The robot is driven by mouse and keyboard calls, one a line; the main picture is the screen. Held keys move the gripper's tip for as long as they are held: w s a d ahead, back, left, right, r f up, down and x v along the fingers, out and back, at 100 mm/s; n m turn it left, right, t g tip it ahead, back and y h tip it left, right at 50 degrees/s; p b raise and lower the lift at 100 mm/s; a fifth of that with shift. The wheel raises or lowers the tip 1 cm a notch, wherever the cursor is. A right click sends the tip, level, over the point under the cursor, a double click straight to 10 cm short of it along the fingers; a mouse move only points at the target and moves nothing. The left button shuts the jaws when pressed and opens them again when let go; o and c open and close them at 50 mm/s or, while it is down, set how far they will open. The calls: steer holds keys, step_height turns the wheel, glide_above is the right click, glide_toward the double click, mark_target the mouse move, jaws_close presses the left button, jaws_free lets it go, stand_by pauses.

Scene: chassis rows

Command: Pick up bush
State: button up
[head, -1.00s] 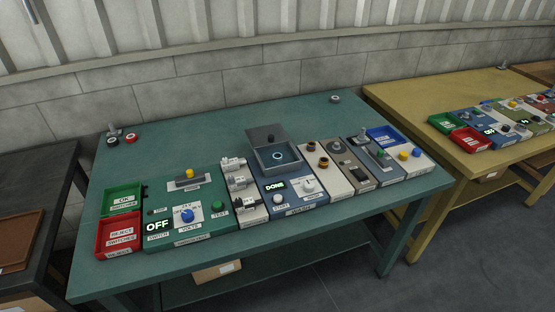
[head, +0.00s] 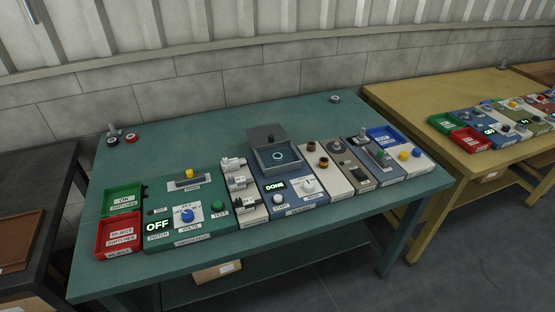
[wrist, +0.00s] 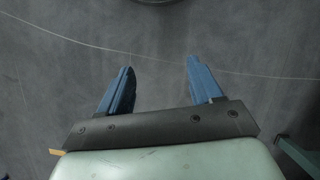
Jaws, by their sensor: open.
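Two brown, ring-like pieces stand on a white panel right of the middle of the green table in the head view: a rear one (head: 311,147) and a front one (head: 323,163). They look like bushes, but are too small to be sure. A pale ring (head: 277,156) lies in the open-lidded grey box (head: 266,170) to their left. My gripper (wrist: 160,66) shows only in the wrist view. Its two blue fingers are apart with nothing between them, over bare grey floor. No bush shows in the wrist view.
The green table (head: 330,225) also bears a green bin (head: 108,202), a red bin (head: 104,236), a blue tray (head: 376,135) and several panels with knobs. Its back part is mostly clear. A yellow table (head: 405,110) stands at the right, a dark one (head: 45,165) at the left.

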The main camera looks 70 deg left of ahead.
steer(key=w+a+r+n+t, duration=0.2)
steer(key=w+a+r, duration=0.5)
steer(key=w+a, duration=0.5)
steer(key=w+a+r+n+t, duration=0.25)
steer(key=w+a+r, duration=0.65)
steer(key=a, duration=0.6)
steer(key=w+a+r+n+t+y, duration=0.1)
steer(key=w+a+r+n, duration=0.1)
steer(key=a+r, duration=1.1)
steer(key=w+a+r+n+t+y, duration=0.1)
steer(key=w+a+r+n, duration=0.1)
steer(key=a+r, duration=1.1)
step_height(320, 180, up, 14)
steer(key=n+g+y, duration=0.3)
steer(key=n, duration=0.5)
glide_above(277, 157)
steer(key=d, duration=0.6)
steer(key=x, duration=1.3)
steer(key=shift+w+a+f, duration=0.15)
steer(key=shift+w+a, duration=0.15)
steer(key=shift+w, duration=0.1)
